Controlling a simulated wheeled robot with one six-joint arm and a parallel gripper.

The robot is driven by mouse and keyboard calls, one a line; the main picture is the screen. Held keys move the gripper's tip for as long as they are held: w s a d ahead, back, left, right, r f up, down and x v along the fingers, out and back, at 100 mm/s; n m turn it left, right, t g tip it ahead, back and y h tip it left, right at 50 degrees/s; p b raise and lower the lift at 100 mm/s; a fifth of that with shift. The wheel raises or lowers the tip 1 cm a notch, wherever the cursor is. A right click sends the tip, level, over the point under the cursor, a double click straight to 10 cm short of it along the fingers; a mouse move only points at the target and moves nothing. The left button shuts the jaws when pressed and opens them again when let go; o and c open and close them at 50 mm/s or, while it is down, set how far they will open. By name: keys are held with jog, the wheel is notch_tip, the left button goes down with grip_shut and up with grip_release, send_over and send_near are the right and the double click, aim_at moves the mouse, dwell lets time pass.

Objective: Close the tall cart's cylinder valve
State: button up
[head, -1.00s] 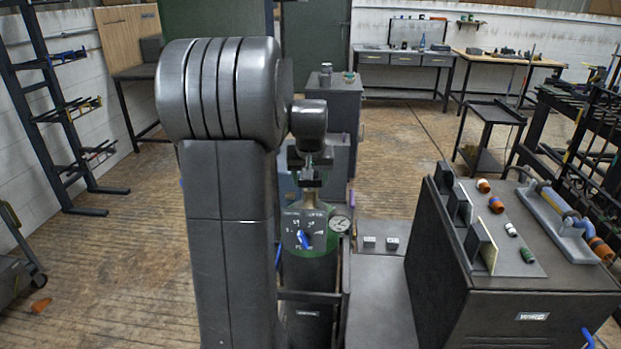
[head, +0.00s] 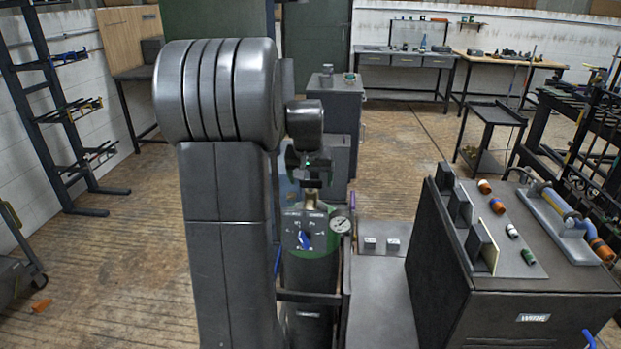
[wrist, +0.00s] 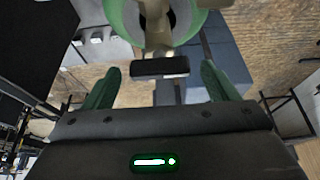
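The tall cart's cylinder (head: 308,270) stands behind my arm, with a green shoulder, a dial plate with a blue pointer (head: 304,241) and a round gauge (head: 340,224). Its brass valve stem (head: 311,201) rises at the top. In the wrist view, the green collar (wrist: 113,17) and a black bar-shaped valve handle (wrist: 160,68) are ahead of my gripper (wrist: 160,86). My gripper also shows over the valve in the head view (head: 310,172). Its two green fingers are apart, one on each side of the handle, with visible gaps. Contact is not visible.
A dark cabinet (head: 510,290) with fittings on top stands right of the cart. A low grey surface (head: 380,290) lies between them. A grey cabinet (head: 340,105) is behind.

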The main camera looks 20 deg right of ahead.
jog(key=shift+r, duration=0.1)
jog(key=v, duration=1.3)
jog(key=shift+r+b, duration=0.3)
jog(key=shift+b, duration=0.05)
jog(key=shift+s+f, duration=0.1)
jog(key=shift+s, duration=0.05)
jog(key=x, duration=1.3)
jog(key=shift+f+p, duration=0.35)
jog(key=shift+r, duration=0.15)
